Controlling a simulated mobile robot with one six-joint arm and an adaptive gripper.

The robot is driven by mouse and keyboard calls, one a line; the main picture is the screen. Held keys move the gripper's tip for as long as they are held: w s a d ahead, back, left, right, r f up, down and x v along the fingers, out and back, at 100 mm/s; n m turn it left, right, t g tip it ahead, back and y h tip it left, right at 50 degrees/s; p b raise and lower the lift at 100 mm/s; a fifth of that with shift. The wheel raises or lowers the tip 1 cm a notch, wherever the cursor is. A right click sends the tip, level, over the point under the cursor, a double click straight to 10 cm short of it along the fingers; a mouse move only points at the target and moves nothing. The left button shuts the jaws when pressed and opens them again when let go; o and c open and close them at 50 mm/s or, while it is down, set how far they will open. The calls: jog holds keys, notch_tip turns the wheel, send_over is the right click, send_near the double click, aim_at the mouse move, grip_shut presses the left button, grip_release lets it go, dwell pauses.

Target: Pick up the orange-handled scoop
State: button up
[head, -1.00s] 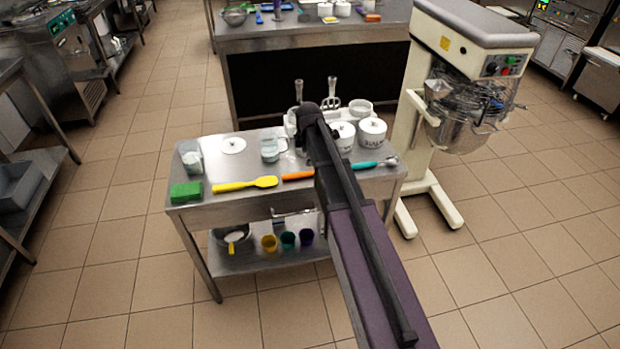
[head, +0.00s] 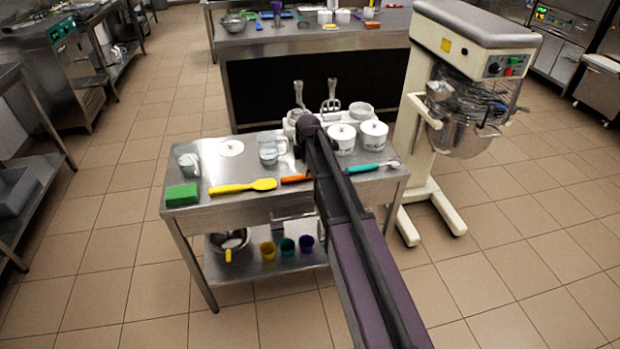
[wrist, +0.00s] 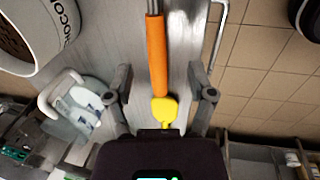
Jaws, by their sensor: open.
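The orange-handled scoop lies on the steel table; part of its orange handle (head: 296,179) shows in the head view just left of my arm, which hides the rest. In the wrist view the orange handle (wrist: 157,55) runs up the middle, with a metal shaft at the top edge; the scoop's bowl is out of view. My gripper (wrist: 161,78) is open and empty, its fingers on either side of the line of the handle, near its lower end. I cannot tell its height above the handle. In the head view the gripper is hidden behind my arm.
A yellow spatula (head: 243,186) lies left of the scoop, its end (wrist: 165,110) close to the handle. A teal-handled tool (head: 366,168) lies to the right. White tubs (head: 342,138) and a clear jug (head: 268,150) stand behind. A green sponge (head: 181,195) is at the left corner.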

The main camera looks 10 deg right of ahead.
aim_at(296, 178)
jog(key=shift+f, duration=0.1)
jog(key=shift+w+d+f+b, duration=0.1)
jog(key=shift+w+f+b, duration=0.15)
jog(key=shift+f+b, duration=0.6)
jog(key=shift+w+d+f+b, duration=0.1)
jog(key=shift+w+f+b, duration=0.15)
jog(key=shift+f+b, duration=0.55)
jog(key=shift+w+f+b, duration=0.25)
jog(key=shift+f+b, duration=0.5)
jog(key=shift+b, duration=0.15)
grip_shut()
